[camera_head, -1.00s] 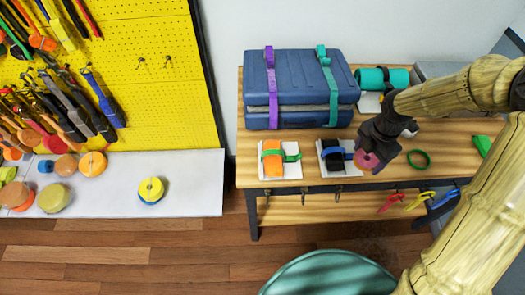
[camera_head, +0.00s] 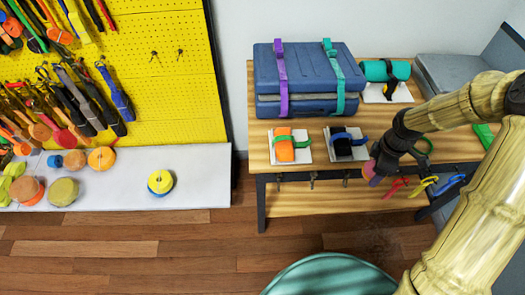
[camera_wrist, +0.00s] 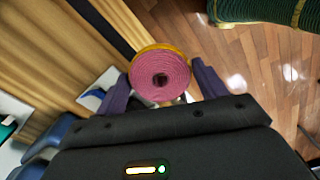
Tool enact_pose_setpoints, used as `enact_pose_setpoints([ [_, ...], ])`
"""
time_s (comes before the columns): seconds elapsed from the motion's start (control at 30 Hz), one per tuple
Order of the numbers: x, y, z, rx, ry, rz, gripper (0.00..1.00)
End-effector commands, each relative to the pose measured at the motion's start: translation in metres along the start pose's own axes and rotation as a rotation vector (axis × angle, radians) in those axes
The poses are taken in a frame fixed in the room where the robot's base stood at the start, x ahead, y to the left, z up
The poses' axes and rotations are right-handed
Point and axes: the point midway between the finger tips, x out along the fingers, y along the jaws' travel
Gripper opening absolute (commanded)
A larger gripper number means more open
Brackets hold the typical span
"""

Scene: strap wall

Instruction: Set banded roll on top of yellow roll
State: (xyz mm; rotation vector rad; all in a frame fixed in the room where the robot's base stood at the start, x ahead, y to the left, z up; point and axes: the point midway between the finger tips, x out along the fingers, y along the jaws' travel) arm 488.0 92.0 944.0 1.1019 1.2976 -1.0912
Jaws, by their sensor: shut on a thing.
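A pink roll with a yellow-orange outer rim, likely the banded roll (camera_wrist: 160,74), sits between the fingers of my gripper (camera_wrist: 154,88) in the wrist view. In the head view my gripper (camera_head: 374,172) is at the front edge of the wooden table, and only a small pink part of the roll (camera_head: 368,168) shows. A yellow roll (camera_head: 160,180) with some blue at its lower edge lies flat on the white shelf at the left, well apart from my gripper. Its top is bare.
The wooden table (camera_head: 262,150) bears a strapped blue case (camera_head: 306,80) and strap rolls on white pads. Several more rolls stand at the shelf's left end (camera_head: 62,192). Open floor lies before both. A teal rounded object (camera_head: 330,275) is at the front.

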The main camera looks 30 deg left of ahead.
Motion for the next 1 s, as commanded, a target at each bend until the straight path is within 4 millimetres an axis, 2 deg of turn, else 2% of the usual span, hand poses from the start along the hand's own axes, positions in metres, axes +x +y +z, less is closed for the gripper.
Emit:
enact_pose_setpoints([
  [0.7, 0.058, -0.004, 0.077, 1.410, -0.005, 0.010, 0.63],
  [0.83, 0.066, -0.006, 0.088, 1.611, -0.008, 0.015, 0.63],
  [1.0, 0.069, -0.006, 0.094, 1.726, -0.007, 0.021, 0.63],
])
